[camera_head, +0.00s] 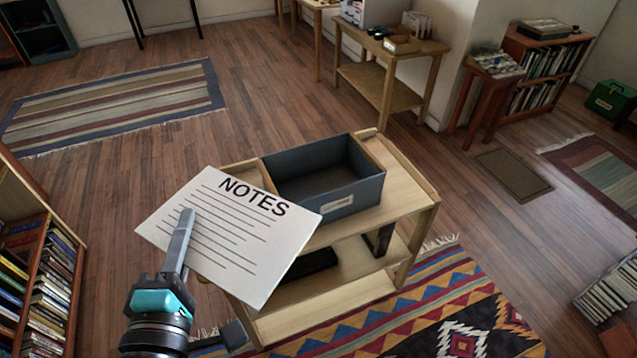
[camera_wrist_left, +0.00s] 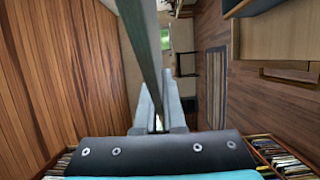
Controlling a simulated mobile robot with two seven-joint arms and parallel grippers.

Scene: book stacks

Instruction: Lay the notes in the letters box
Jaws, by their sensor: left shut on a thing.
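The notes are a white sheet (camera_head: 232,232) headed NOTES with ruled lines. My left gripper (camera_head: 184,222) is shut on the sheet near its left side and holds it tilted in front of the cart. In the left wrist view the sheet (camera_wrist_left: 143,40) shows edge-on between the fingers (camera_wrist_left: 158,125). The letters box (camera_head: 345,197) is a dark grey open box with a small label on its front, on the cart's top. The sheet's right corner overlaps the box's near left side in the picture; the box looks empty inside.
The wooden cart (camera_head: 408,200) has lower shelves with dark items on them and stands at a patterned rug (camera_head: 440,300). A bookcase (camera_head: 40,270) is at the left. A wooden side table (camera_head: 385,75) stands behind. Open floor lies around the cart.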

